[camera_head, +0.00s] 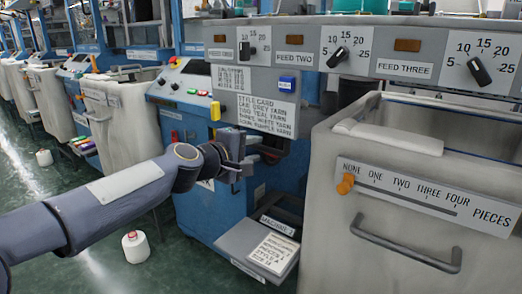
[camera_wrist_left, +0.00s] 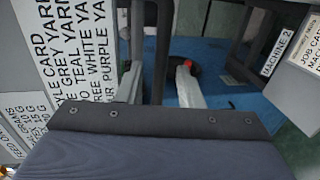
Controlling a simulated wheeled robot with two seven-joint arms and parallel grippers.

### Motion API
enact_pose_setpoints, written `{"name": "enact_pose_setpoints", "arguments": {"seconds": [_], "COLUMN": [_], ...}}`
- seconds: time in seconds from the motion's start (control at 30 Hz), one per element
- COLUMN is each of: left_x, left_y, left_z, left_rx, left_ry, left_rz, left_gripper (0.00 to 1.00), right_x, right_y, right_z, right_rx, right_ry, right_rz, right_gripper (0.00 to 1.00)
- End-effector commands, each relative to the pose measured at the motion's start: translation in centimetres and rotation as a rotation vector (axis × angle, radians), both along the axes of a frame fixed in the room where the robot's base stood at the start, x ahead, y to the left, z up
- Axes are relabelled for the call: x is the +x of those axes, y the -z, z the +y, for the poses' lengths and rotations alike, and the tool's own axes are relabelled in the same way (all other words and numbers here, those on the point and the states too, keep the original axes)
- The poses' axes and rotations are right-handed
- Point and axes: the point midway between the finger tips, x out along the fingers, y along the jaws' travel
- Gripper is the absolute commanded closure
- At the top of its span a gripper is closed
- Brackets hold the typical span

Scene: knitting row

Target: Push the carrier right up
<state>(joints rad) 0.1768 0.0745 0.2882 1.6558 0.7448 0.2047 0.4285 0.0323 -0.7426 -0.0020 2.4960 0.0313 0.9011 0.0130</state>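My left gripper (camera_head: 243,159) reaches in from the left, in front of the blue knitting machine (camera_head: 225,215) and below its style card. Its fingers are apart with nothing between them; they also show apart in the left wrist view (camera_wrist_left: 158,85). Beyond the right-hand finger in the wrist view is a dark rounded part with a red spot (camera_wrist_left: 188,64); I cannot tell whether it is the carrier or whether the finger touches it. No other part can be made out as the carrier. My right gripper is not in view.
A style card (camera_head: 257,114) and feed dials (camera_head: 338,57) sit above the gripper. A grey shelf labelled Machine 2 (camera_head: 240,243) juts out below. A large pale bin (camera_head: 335,235) with a handle stands at right. A yarn cone (camera_head: 136,247) stands on the green floor.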

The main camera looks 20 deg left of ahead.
Motion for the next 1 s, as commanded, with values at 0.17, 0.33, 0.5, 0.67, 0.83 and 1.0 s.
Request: {"name": "enact_pose_setpoints", "arguments": {"seconds": [0.17, 0.33, 0.5, 0.67, 0.83, 1.0], "left_x": [2.3, 3.3, 3.4, 3.3, 3.3, 3.3], "left_y": [0.4, 0.7, 0.7, 0.7, 0.8, 0.8], "left_z": [-0.9, -1.2, -1.2, -1.2, -1.2, -1.2], "left_rx": [0.001, 0.001, 0.002, 0.002, 0.002, 0.002], "left_ry": [0.002, 0.000, 0.000, 0.000, 0.000, 0.000], "left_rz": [0.001, 0.000, -0.001, -0.001, 0.000, 0.000], "left_gripper": [0.67, 0.67, 0.67, 0.77, 0.99, 1.00], "right_x": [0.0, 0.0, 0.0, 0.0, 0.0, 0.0], "right_y": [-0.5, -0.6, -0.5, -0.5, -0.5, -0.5], "right_z": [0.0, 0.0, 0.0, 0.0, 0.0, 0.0], "right_rx": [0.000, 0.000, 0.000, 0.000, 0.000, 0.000], "right_ry": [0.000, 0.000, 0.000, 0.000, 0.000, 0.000], "right_rz": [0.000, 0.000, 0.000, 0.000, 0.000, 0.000], "right_gripper": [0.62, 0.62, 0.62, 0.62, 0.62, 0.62]}}
